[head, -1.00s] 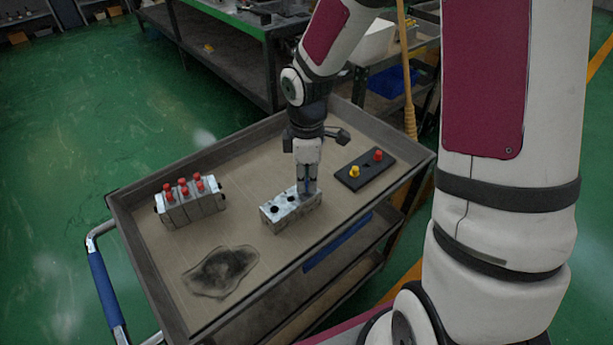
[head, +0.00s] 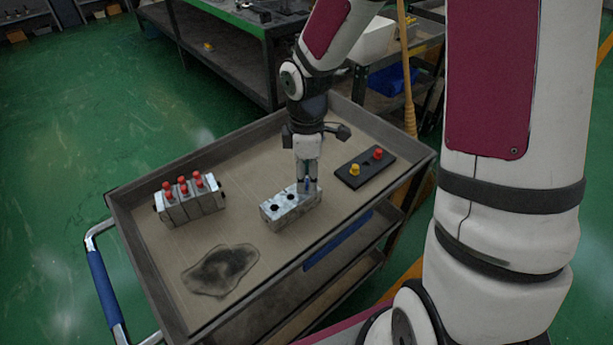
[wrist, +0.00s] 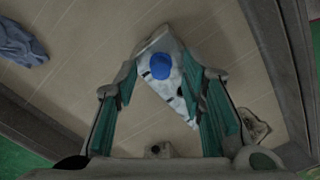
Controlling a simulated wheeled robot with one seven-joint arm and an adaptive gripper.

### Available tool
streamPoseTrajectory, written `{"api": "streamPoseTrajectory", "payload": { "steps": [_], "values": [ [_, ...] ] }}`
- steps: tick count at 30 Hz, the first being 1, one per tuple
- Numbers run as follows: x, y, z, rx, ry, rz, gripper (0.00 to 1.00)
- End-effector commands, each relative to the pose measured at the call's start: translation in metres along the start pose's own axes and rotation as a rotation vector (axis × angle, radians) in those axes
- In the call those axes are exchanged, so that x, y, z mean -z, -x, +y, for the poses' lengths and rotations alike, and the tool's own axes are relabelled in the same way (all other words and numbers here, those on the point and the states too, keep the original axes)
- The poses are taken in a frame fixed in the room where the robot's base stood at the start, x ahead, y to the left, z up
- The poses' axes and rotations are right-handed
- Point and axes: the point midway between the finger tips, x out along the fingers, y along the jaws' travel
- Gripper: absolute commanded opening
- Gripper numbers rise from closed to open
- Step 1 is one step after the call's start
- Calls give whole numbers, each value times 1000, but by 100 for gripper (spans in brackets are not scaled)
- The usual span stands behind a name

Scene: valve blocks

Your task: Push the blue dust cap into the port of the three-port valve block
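The three-port valve block (head: 284,215) is a grey metal block on the cart's top. Two dark open ports show in its upper face; its right end is under my gripper. The blue dust cap (wrist: 160,67) sits over one end of the block in the wrist view, between my fingertips with a gap on each side. In the head view a little blue of the cap (head: 307,184) shows between the fingers. My gripper (head: 307,187) points down at the block's right end, and in the wrist view it is open (wrist: 160,85). How deep the cap sits is hidden.
Another valve block (head: 190,207) with several red caps stands on the cart at left. A dark plate (head: 365,170) with a yellow and a red cap lies at right. A dark stain (head: 220,271) marks the front left. The cart has raised rims (head: 130,258).

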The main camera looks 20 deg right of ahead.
Motion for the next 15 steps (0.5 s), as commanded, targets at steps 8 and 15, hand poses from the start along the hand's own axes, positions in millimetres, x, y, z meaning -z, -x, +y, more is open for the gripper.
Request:
{"api": "streamPoseTrajectory", "payload": {
  "steps": [8, 15],
  "values": [
    [0, 54, 1, -7, -2, 2, 37],
    [0, 95, 1, -4, -1, 1, 37]
  ]
}}
